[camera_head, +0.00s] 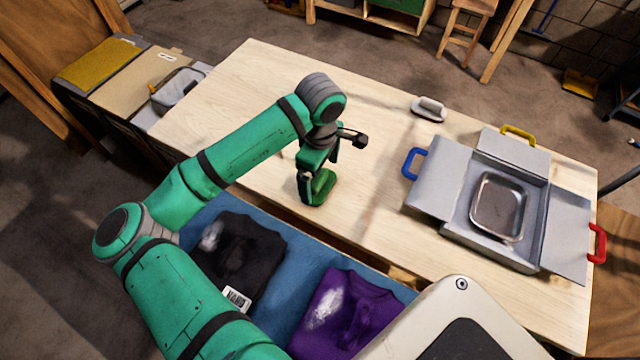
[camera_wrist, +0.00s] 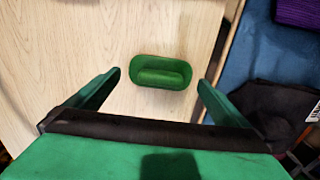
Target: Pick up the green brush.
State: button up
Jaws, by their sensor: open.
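The green brush (camera_head: 325,184) lies on the light wooden table (camera_head: 240,85), near its front edge in the head view. In the wrist view the brush (camera_wrist: 160,72) shows whole, a rounded green base with a raised handle running across the picture. My gripper (camera_head: 309,178) is above the brush and partly covers it in the head view. In the wrist view my gripper (camera_wrist: 160,80) is open, with one finger to each side of the brush and visible gaps. Nothing is between the fingers' inner faces that they touch. The exact height above the brush is hard to tell.
A white-grey brush (camera_head: 429,108) lies farther back. An open grey box (camera_head: 435,190) with a metal tray (camera_head: 497,207) stands at right. A black garment (camera_head: 240,255) and a purple garment (camera_head: 345,310) lie on blue cloth in front. The table's back left is clear.

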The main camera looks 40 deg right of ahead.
aim_at(320, 179)
jog(key=shift+f, duration=1.6)
jog(key=shift+w, duration=0.1)
jog(key=shift+a, duration=0.15)
jog(key=c, duration=0.9)
jog(key=shift+r, duration=0.1)
